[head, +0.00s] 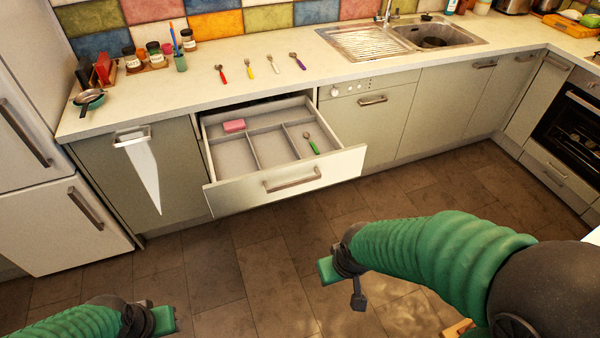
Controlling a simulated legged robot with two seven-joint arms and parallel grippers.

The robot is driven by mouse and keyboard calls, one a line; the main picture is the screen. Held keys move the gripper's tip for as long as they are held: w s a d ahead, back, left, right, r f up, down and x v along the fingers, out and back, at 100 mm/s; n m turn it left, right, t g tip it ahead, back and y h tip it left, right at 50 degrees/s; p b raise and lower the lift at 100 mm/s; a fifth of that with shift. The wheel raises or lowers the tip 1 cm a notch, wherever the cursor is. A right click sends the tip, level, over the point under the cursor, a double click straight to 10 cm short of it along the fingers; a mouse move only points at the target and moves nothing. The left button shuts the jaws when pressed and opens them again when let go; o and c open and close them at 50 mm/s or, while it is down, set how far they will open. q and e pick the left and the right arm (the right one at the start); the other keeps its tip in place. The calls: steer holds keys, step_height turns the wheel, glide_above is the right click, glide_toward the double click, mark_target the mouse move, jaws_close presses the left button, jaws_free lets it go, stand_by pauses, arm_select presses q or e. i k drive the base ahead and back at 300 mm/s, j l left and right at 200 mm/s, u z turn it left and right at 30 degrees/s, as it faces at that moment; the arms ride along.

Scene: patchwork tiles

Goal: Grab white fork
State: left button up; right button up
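A utensil with a white handle (272,65) lies on the countertop above the open drawer, in a row of utensils with coloured handles. Its head is too small to tell fork from spoon. My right gripper (342,281) is over the floor in front of the drawer, well away from the row. My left gripper (160,316) is low at the bottom left, also over the floor and far from the counter. Nothing shows in either gripper, but I cannot tell how far their fingers are apart.
Red (222,73), yellow (249,69) and purple (298,61) handled utensils lie beside the white one. The open drawer (318,170) juts out below, holding a pink block (234,126) and a green-handled utensil (312,144). Jars (155,54) stand left, a sink (435,36) right.

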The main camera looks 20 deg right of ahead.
mark_target(275, 66)
steer(key=i+l+z, duration=0.1)
steer(key=i+z, duration=0.35)
steer(key=i, duration=1.1)
